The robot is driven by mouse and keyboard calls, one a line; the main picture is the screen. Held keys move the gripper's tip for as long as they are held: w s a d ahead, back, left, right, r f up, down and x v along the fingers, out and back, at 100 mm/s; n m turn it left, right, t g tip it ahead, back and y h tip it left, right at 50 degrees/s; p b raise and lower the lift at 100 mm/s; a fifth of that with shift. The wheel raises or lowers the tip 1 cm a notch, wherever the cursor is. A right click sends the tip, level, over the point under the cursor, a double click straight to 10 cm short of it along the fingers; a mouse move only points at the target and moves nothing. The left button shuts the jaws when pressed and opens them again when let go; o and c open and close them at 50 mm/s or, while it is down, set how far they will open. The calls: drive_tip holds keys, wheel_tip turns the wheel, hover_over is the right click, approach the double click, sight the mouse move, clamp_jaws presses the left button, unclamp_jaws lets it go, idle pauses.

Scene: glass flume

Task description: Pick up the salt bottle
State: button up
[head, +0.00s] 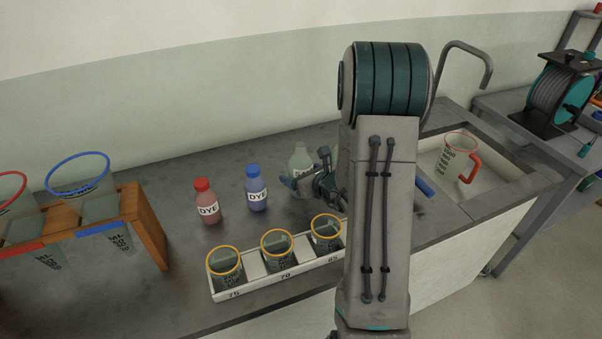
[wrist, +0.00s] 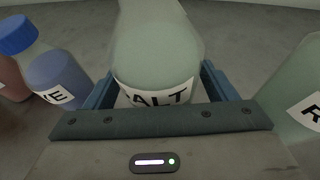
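The salt bottle (head: 300,158) is a pale green, translucent bottle standing upright on the grey counter, partly hidden by my gripper in the head view. In the wrist view, the salt bottle (wrist: 158,58) fills the space between my two blue fingers, its "SALT" label partly cut off by the gripper body. My gripper (head: 309,175) reaches in from the right at the bottle's side. The fingers of my gripper (wrist: 160,88) lie on both sides of the bottle, close to it. Whether they press on it is unclear.
A blue-capped dye bottle (head: 257,190) and a red-capped one (head: 207,203) stand to the left. A white rack (head: 252,287) with orange-rimmed cups is in front. Another labelled bottle (wrist: 296,112) is close on the right in the wrist view. A sink holds a red-handled jug (head: 457,158).

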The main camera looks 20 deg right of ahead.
drive_tip(key=c, duration=0.8)
